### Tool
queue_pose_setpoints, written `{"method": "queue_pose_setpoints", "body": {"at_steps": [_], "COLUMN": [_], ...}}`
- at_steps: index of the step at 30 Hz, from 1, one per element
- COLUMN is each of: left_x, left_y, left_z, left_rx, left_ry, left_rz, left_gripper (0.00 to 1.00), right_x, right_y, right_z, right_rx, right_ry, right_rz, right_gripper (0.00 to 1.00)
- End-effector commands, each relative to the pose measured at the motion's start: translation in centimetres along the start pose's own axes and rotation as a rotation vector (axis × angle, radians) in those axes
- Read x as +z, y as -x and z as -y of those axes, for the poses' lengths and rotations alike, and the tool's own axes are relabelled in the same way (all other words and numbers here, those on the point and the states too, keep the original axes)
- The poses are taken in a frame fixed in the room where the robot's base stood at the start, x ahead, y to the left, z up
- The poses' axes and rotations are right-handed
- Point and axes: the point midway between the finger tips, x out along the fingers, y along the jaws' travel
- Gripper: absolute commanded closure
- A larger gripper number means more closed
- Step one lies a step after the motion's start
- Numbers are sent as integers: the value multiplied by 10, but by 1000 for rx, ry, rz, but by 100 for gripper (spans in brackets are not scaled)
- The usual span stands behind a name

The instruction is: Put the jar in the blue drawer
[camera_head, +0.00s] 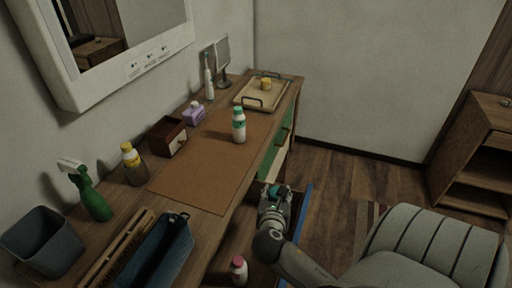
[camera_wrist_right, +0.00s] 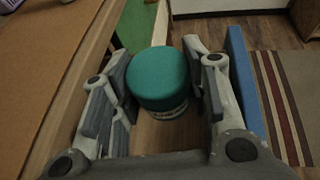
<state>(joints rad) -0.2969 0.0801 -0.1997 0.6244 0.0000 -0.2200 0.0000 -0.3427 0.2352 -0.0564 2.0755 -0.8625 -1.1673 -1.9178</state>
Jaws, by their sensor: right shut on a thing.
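The jar (camera_wrist_right: 158,80), with a teal lid and a pale lower body, is between the fingers of my right gripper (camera_wrist_right: 160,92) in the right wrist view. The fingers are shut on its sides. In the head view my right gripper (camera_head: 276,193) is beside the desk's front edge, at the open blue drawer. The drawer's blue front (camera_head: 304,208) shows to the right of the gripper and as a blue strip (camera_wrist_right: 244,80) in the wrist view. Brown wood shows below the jar; I cannot tell whether the jar touches it. My left gripper is not in view.
A white bottle with a green cap (camera_head: 239,127) stands on the brown desk mat (camera_head: 205,165). A pink-capped bottle (camera_head: 239,269) stands low by the desk front. A green drawer front (camera_head: 267,160) is beyond my gripper. A grey chair (camera_head: 425,245) is at right.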

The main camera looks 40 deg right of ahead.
Motion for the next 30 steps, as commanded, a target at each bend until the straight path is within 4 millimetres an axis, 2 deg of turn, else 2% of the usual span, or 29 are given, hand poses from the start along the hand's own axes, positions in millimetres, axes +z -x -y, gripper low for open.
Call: {"method": "queue_pose_setpoints", "body": {"at_steps": [1, 6, 15, 21, 30], "left_x": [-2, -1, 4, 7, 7], "left_y": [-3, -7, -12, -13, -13], "left_z": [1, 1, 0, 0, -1], "left_rx": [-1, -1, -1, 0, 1], "left_ry": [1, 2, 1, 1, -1], "left_rz": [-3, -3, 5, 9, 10], "left_gripper": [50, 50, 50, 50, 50], "right_x": [-12, -40, -64, -87, -89], "right_y": [-2, -7, -11, -21, -22], "right_z": [-9, -32, -51, -48, -48], "right_rx": [-1, 1, 3, 2, 2], "right_ry": [-1, 0, 1, 2, 1], "right_rz": [-3, -1, -1, 1, 1], "right_gripper": [84, 84, 84, 84, 84]}}
